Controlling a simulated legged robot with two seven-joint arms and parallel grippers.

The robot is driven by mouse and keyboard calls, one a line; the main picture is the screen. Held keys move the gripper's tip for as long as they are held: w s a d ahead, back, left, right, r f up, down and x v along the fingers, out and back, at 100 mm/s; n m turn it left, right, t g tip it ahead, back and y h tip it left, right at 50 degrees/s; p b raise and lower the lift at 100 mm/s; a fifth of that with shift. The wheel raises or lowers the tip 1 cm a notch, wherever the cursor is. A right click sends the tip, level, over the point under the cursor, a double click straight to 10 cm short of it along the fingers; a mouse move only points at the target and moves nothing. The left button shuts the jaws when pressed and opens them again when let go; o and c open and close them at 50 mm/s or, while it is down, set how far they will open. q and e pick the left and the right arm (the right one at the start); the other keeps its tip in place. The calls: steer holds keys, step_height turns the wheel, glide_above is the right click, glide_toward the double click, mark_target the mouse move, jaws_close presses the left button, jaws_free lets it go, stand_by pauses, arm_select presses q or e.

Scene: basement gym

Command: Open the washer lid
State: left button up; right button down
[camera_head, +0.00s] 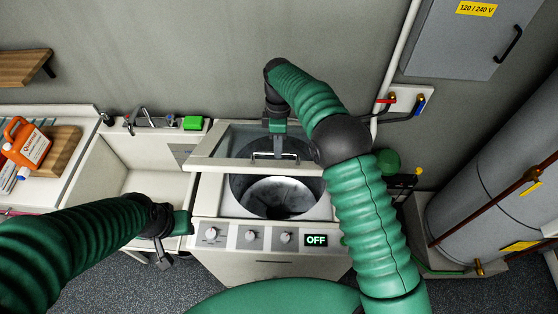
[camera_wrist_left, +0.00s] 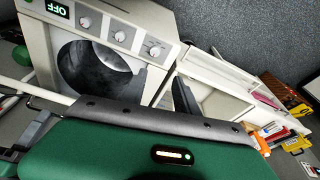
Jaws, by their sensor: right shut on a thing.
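The white top-loading washer (camera_head: 266,237) stands in the middle of the head view. Its lid (camera_head: 205,152), a pale frame with a clear window, is raised and tilted over the round drum opening (camera_head: 278,195). My right gripper (camera_head: 277,148) is at the lid and shut on its bar handle (camera_head: 262,155); the grip is partly hidden by the fingers. My left gripper (camera_head: 163,248) hangs left of the washer's front corner, apart from the lid; its finger opening is unclear. The washer (camera_wrist_left: 150,49) and dark drum opening (camera_wrist_left: 90,70) also show in the left wrist view.
A white sink (camera_head: 140,178) adjoins the washer on the left. An orange jug (camera_head: 28,143) and a wooden board (camera_head: 62,150) lie on the far-left counter. A pipe (camera_head: 398,50), hoses and a grey tank (camera_head: 500,180) stand on the right.

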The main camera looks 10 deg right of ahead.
steer(key=shift+w+d+r+p, duration=0.15)
steer(key=shift+w+r+p, duration=0.35)
steer(key=shift+w+r, duration=0.2)
steer(key=shift+w+d+r+p, duration=0.1)
steer(key=shift+w+r+p, duration=0.45)
steer(key=shift+w, duration=0.1)
